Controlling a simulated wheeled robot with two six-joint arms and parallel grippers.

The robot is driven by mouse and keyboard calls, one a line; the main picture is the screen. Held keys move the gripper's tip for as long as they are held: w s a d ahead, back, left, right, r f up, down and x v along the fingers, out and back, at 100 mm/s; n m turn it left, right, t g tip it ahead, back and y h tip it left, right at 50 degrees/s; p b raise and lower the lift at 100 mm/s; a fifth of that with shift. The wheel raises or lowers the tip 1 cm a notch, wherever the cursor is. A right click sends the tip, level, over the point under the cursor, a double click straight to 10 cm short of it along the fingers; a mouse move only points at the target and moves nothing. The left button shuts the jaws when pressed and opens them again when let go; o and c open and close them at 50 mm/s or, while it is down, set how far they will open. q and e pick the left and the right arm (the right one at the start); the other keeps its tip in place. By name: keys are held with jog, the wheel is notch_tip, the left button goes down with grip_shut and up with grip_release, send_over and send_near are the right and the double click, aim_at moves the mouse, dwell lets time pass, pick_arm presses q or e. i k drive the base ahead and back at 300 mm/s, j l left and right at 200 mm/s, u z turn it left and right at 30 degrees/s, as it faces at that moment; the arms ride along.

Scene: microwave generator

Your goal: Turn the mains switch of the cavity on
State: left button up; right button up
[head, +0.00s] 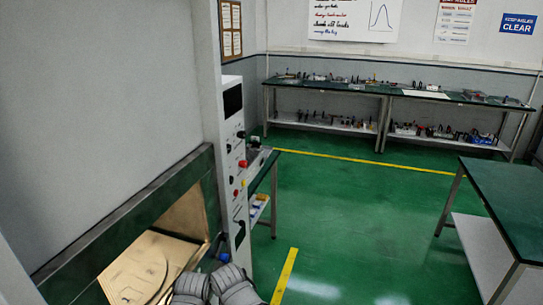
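The microwave generator cavity (113,238) is the large unit at the left, with a dark green frame around an open, tan-lit chamber. A tall white control panel (232,122) stands at its right edge, seen at a steep angle. It carries a dark display (233,101), black knobs, a red button (243,163), and small yellow and red parts. A black knob (240,231) sits low on it. I cannot tell which control is the mains switch or its position. Grey rounded arm parts of mine are at the bottom, below the panel; no gripper fingertips can be made out.
A small table (262,171) stands just behind the panel. A long bench (340,86) with tools runs along the back wall. A green-topped table (503,193) is at the right. The green floor (355,220) between them is clear, with yellow lines.

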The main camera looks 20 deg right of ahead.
aim_at(243, 164)
jog(key=i+l+z, duration=0.15)
jog(key=i+l, duration=0.3)
jog(key=i+l+z, duration=0.15)
jog(key=i+l, duration=0.25)
jog(key=i+l+z, duration=0.2)
jog(key=i+l, duration=0.15)
jog(key=i, duration=0.3)
